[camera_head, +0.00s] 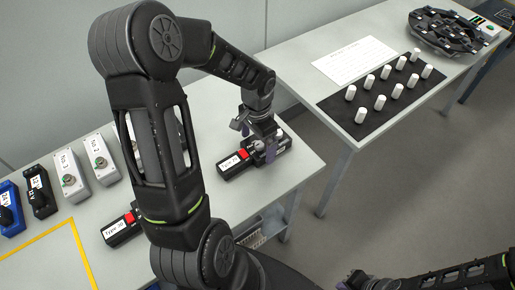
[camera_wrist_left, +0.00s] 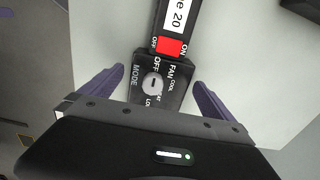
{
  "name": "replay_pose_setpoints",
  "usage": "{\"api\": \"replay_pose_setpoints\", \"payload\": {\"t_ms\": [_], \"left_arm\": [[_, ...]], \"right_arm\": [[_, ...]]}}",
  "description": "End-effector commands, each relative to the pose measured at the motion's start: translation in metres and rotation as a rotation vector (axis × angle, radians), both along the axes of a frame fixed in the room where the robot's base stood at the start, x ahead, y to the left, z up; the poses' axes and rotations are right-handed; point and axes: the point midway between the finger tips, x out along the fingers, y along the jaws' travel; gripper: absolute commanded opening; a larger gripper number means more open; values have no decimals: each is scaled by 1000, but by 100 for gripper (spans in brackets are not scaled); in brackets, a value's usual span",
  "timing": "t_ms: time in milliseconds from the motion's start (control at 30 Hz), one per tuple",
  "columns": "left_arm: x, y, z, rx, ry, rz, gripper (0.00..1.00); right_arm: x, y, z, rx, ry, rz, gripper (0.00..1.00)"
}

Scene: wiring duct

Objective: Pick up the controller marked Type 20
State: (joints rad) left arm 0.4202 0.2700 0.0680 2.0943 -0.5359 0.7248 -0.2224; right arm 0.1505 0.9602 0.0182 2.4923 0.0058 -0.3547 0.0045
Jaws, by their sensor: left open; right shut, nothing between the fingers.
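The Type 20 controller (camera_head: 236,165) lies on the left table near its right edge. It is black with a white label, a red switch and a round knob. In the left wrist view the controller (camera_wrist_left: 172,72) shows the label end "e 20", with its knob between my fingers. My left gripper (camera_head: 258,146) is over it, open, one purple finger on each side with gaps visible in the left wrist view (camera_wrist_left: 157,80). The gripper hides part of the controller in the head view. My right gripper (camera_head: 352,281) is shut and empty at the bottom edge, partly cut off.
Another black controller (camera_head: 118,228) with a red switch lies partly behind my left arm. White boxes (camera_head: 101,158), a black box (camera_head: 40,192) and a blue box (camera_head: 9,208) stand at the left. A second table holds white cylinders on a black mat (camera_head: 345,123).

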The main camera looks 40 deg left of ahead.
Motion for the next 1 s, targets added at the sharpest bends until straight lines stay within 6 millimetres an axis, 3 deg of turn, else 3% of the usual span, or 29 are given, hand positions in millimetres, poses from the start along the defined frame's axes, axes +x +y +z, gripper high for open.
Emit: {"api": "replay_pose_setpoints", "payload": {"t_ms": [300, 1000], "left_arm": [[0, 0, 0, 0, 0, 0, 99], [0, 0, 0, 0, 0, 0, 42]], "right_arm": [[0, 0, 0, 0, 0, 0, 0], [0, 0, 0, 0, 0, 0, 0]]}}
